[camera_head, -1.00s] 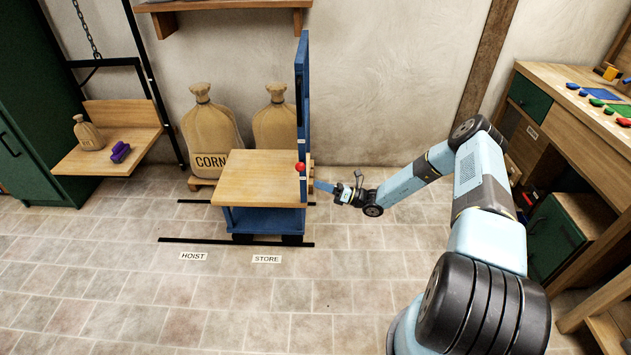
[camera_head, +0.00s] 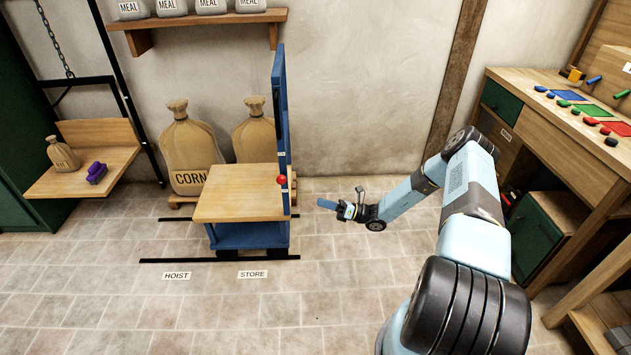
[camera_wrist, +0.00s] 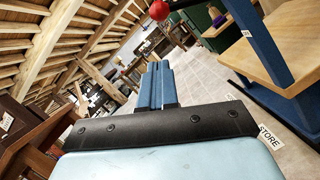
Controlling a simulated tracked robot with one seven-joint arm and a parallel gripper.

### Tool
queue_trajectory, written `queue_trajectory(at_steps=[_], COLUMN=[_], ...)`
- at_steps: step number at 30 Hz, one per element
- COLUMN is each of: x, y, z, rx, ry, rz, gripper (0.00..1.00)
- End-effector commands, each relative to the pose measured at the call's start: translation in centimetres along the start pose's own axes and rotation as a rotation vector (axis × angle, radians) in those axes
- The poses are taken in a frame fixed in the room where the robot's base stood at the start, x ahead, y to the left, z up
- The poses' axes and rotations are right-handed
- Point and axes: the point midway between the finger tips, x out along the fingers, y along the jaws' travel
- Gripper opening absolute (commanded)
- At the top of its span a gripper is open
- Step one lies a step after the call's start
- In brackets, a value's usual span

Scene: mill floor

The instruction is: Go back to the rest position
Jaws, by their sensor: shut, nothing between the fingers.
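My gripper (camera_head: 327,204) reaches out to the left at the end of my arm, in free air to the right of the blue cart (camera_head: 250,237). A gap of bare floor shows between its fingertips and the cart's blue upright (camera_head: 279,120). In the wrist view my gripper (camera_wrist: 157,72) has its two blue fingers together with nothing between them. A red ball-shaped knob (camera_head: 281,180) is on the upright; it also shows in the wrist view (camera_wrist: 159,10), beyond the fingertips.
Corn sacks (camera_head: 187,150) stand behind the cart. A hoist platform (camera_head: 80,180) with a small sack (camera_head: 62,154) and a purple item (camera_head: 97,172) is at left. A workbench (camera_head: 560,130) stands at right. The floor between cart and workbench is clear.

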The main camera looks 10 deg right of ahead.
Motion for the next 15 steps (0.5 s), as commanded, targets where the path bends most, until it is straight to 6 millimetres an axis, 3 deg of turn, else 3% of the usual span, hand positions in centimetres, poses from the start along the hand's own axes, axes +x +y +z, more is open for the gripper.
queue_trajectory(at_steps=[8, 15], x=[0.4, 2.0], y=[0.7, 4.0], z=[1.1, 4.7], rx=[-0.033, -0.165], ry=[0.043, 0.223], rz=[0.018, 0.093], gripper=[0.00, 0.00])
